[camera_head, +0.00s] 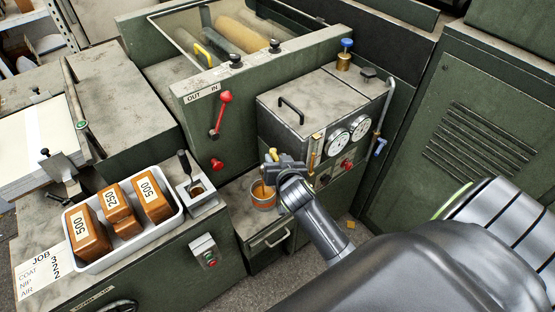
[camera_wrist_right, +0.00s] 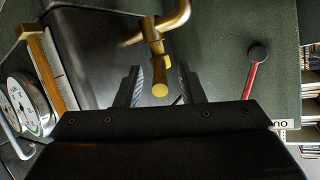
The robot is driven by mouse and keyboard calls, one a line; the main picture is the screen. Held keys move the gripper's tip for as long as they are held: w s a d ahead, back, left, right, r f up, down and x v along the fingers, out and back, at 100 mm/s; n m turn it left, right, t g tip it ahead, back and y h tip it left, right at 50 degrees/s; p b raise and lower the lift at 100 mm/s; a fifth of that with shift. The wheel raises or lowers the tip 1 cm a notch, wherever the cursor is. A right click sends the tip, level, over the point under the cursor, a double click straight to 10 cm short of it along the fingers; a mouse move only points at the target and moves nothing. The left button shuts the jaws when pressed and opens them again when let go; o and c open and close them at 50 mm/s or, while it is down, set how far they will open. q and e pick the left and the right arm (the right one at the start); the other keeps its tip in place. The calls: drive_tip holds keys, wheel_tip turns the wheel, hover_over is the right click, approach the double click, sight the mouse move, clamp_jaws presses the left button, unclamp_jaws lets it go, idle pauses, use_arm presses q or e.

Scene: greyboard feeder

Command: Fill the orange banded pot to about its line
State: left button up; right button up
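The orange-banded pot (camera_head: 264,200) stands upright on a low shelf at the front of the green machine. Brownish-orange colour shows inside its mouth, but its line and fill level are too small to tell. A brass tap (camera_wrist_right: 160,70) shows in the right wrist view, and a small yellow part of it (camera_head: 273,154) shows in the head view above the pot. My right gripper (camera_head: 277,167) is just above and beside the pot. In the wrist view its fingers (camera_wrist_right: 159,88) are apart, with the brass tap end appearing between them; I cannot tell whether they touch it. My left gripper is not in view.
Two gauges (camera_head: 349,131) and a valve panel are right of the tap. A red lever (camera_head: 221,115) is on the machine's left face. A white tray (camera_head: 127,257) holds brown labelled blocks at the left, with a small grey holder (camera_head: 204,205) beside it.

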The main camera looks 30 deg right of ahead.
drive_tip(key=shift+s+a+r+p, duration=0.15)
drive_tip(key=shift+s+r+p, duration=0.15)
drive_tip(key=shift+s+p, duration=0.2)
drive_tip(key=p+v, duration=0.9)
drive_tip(key=v, duration=0.7)
drive_tip(key=shift+s, duration=0.1)
idle(1.6)
